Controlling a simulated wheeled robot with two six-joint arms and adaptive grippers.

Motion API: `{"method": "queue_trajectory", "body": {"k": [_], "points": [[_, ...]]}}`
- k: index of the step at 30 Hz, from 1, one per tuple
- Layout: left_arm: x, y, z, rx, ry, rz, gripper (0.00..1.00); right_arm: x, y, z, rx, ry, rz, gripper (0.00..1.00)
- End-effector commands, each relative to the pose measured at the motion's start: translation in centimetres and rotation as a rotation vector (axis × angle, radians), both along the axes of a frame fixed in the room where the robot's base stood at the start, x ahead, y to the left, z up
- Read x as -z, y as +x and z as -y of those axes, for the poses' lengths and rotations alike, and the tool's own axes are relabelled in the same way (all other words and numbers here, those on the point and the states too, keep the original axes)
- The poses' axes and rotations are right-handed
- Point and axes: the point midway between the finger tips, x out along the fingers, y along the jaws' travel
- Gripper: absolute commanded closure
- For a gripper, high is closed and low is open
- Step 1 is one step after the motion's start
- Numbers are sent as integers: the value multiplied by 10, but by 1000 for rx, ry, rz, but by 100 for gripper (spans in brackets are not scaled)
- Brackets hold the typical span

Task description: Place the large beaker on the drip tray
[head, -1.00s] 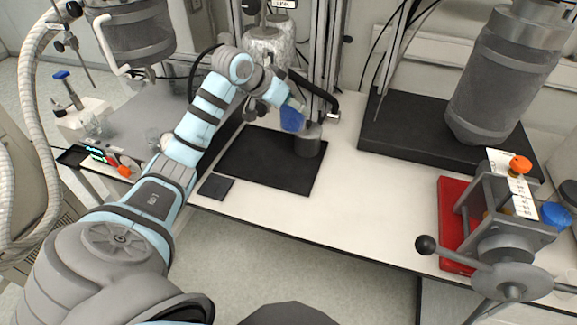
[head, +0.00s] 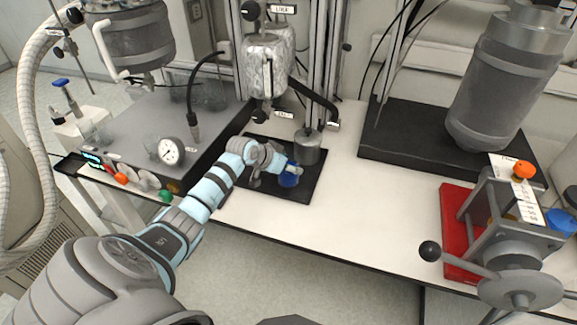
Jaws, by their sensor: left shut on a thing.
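The drip tray appears to be the flat black tray (head: 308,188) on the white bench. My left gripper (head: 287,172) is over its front right part, shut on a small blue object that looks like the beaker (head: 289,181). The gripper covers much of the beaker, so its shape and rim are unclear. It is low over the tray; I cannot tell whether its base touches the surface. My right gripper is not in view.
A grey metal cylinder (head: 308,147) stands on the tray's back right part, close behind the beaker. A silver vessel (head: 268,62) hangs above the back. The bench between tray and press is clear.

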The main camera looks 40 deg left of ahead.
Motion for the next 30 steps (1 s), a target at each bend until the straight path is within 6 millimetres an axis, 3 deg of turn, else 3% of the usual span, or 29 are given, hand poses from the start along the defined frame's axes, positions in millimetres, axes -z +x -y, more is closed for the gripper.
{"method": "queue_trajectory", "body": {"k": [6,7,11,22,30], "points": [[0,0,0,0,0,2,85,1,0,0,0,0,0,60],[1,0,0,0,0,0,45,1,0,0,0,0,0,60],[1,0,0,0,0,0,27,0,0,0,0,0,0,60],[-4,-1,0,0,0,0,27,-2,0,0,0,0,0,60],[-44,-40,-4,3,7,-1,27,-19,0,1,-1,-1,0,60]]}}
